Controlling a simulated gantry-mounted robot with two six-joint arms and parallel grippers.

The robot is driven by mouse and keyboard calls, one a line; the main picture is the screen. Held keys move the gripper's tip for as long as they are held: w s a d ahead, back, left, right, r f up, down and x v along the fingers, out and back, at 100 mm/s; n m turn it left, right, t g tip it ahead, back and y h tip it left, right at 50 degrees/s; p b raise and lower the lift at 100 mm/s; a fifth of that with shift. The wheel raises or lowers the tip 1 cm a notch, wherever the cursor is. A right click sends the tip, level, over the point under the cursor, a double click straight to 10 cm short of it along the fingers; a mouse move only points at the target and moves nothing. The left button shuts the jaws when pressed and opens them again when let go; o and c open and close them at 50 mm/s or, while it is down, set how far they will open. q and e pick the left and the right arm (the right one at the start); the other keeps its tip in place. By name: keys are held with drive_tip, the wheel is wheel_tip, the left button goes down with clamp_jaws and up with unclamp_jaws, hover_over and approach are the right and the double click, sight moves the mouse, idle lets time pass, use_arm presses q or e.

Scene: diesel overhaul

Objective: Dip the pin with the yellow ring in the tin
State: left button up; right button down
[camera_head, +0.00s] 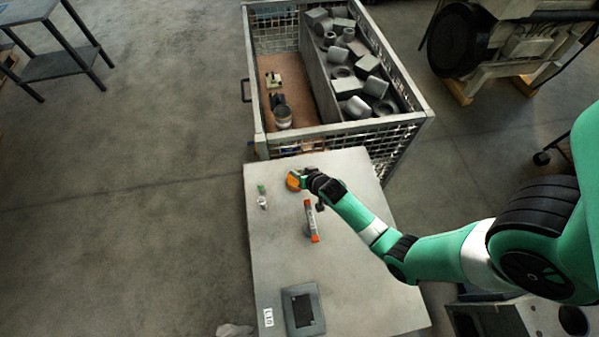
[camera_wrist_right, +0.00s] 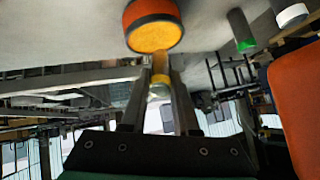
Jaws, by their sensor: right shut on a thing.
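The tin (camera_head: 293,181) is a round orange pot near the far edge of the table; in the right wrist view the tin (camera_wrist_right: 153,27) shows a dark band and a yellow-orange inside. My right gripper (camera_head: 304,177) is right beside it in the head view. In the wrist view my right gripper (camera_wrist_right: 158,80) is shut on the pin with the yellow ring (camera_wrist_right: 159,82). The pin's end points toward the tin's rim; I cannot tell whether they touch. In the head view the pin is too small to make out. My left gripper is not in view.
A pin with a green ring (camera_head: 261,188) and a small pale part (camera_head: 262,203) stand left of the tin. A grey tool with orange ends (camera_head: 310,218) lies nearer on the table (camera_head: 350,260). A dark tray (camera_head: 287,303) lies at the front. A mesh crate (camera_head: 345,128) stands beyond.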

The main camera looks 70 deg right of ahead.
sight(300, 171)
drive_tip(key=shift+f+b, duration=0.55)
drive_tip(key=shift+f, duration=0.2)
idle(1.2)
wheel_tip(300, 171, up, 7)
drive_tip(key=p, duration=0.6)
drive_tip(key=shift+r+p, duration=0.15)
drive_tip(key=shift+p, duration=0.25)
